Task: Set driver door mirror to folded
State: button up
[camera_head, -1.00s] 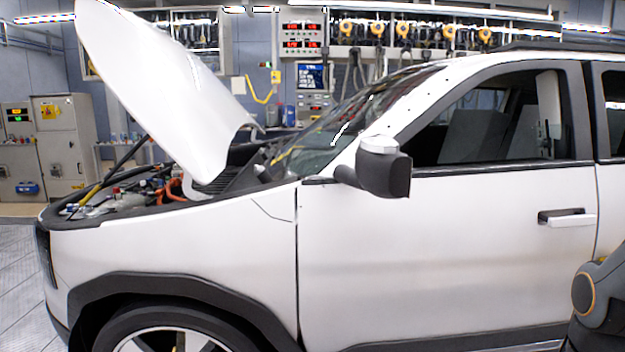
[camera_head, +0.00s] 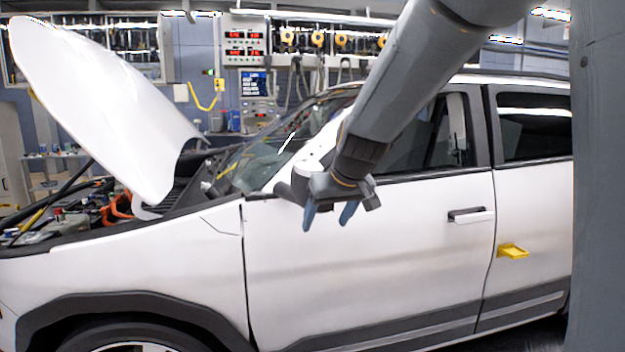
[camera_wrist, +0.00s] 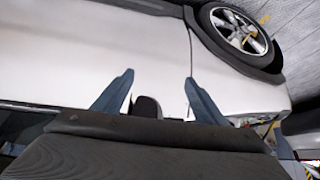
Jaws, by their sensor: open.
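The driver door mirror is mostly hidden behind my gripper in the head view. Its pale cap (camera_head: 316,154) shows above the gripper, and its dark mount (camera_head: 285,191) shows to the left, on the white driver door (camera_head: 350,260). Whether the mirror is folded cannot be told now. My gripper (camera_head: 327,216) is open in front of the mirror, its blue-grey fingers pointing down. In the wrist view the gripper (camera_wrist: 158,80) has its fingers apart, with a dark rounded part (camera_wrist: 146,106), probably the mirror housing, between them. Contact cannot be told.
The white car's hood (camera_head: 100,105) is raised at the left, over the open engine bay. A door handle (camera_head: 472,215) is right of my gripper, and a small yellow piece (camera_head: 513,251) is by the rear door. The front wheel (camera_wrist: 238,30) shows in the wrist view.

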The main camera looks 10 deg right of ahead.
jog(key=w+r+t, duration=0.2)
jog(key=w+r, duration=0.3)
jog(key=r, duration=0.3)
jog(key=x, duration=0.2)
jog(key=p+x, duration=0.1)
jog(key=x, duration=0.2)
jog(key=p+x, duration=0.1)
jog(key=x, duration=0.1)
jog(key=shift+w+d+f, duration=0.15)
jog(key=shift+w+d, duration=0.05)
jog(key=shift+w, duration=0.1)
jog(key=c, duration=1.5)
